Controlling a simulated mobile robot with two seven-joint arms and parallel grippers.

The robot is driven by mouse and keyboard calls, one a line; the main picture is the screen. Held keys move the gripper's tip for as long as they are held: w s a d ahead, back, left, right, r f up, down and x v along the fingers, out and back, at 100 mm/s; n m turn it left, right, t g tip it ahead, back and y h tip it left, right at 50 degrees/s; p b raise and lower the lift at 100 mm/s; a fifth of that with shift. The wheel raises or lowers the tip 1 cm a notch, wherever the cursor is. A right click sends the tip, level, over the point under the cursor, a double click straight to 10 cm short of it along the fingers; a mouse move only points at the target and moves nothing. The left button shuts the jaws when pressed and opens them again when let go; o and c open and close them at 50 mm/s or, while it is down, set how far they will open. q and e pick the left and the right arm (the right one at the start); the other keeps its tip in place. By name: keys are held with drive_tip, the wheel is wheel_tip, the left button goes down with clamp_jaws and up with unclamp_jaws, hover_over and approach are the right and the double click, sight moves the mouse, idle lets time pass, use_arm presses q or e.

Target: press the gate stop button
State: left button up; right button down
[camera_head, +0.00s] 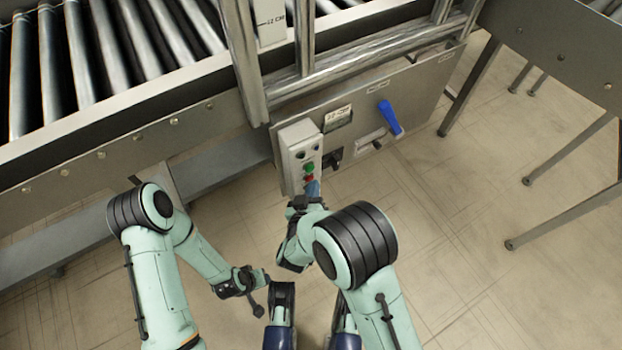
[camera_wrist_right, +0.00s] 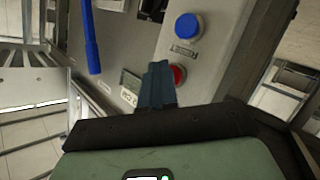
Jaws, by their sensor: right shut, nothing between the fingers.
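A grey control box (camera_head: 297,140) with several buttons hangs on the conveyor's side panel. A green button (camera_head: 308,168) and a red button (camera_head: 309,178) show on its face. In the right wrist view I see the red button (camera_wrist_right: 178,74) and a blue button (camera_wrist_right: 187,26) with a label beside it. My right gripper (camera_head: 312,188) is shut and empty, at the box's lower end. In the wrist view its fingertips (camera_wrist_right: 158,72) overlap the red button's left edge; I cannot tell whether they touch it. My left gripper (camera_head: 262,290) is low, away from the box; its jaws are unclear.
A blue lever (camera_head: 390,117) sticks out of the panel right of the box; it also shows in the wrist view (camera_wrist_right: 92,38). The roller conveyor (camera_head: 105,45) runs along the upper left. Metal legs (camera_head: 560,185) stand at right. The floor between is clear.

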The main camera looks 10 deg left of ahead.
drive_tip(key=shift+s+d+p, duration=0.4)
drive_tip(key=shift+s+d, duration=0.1)
drive_tip(key=shift+s, duration=0.15)
drive_tip(key=s+d, duration=0.1)
drive_tip(key=s, duration=0.1)
drive_tip(key=s+d+p, duration=0.1)
drive_tip(key=s+d, duration=0.1)
idle(0.6)
idle(0.7)
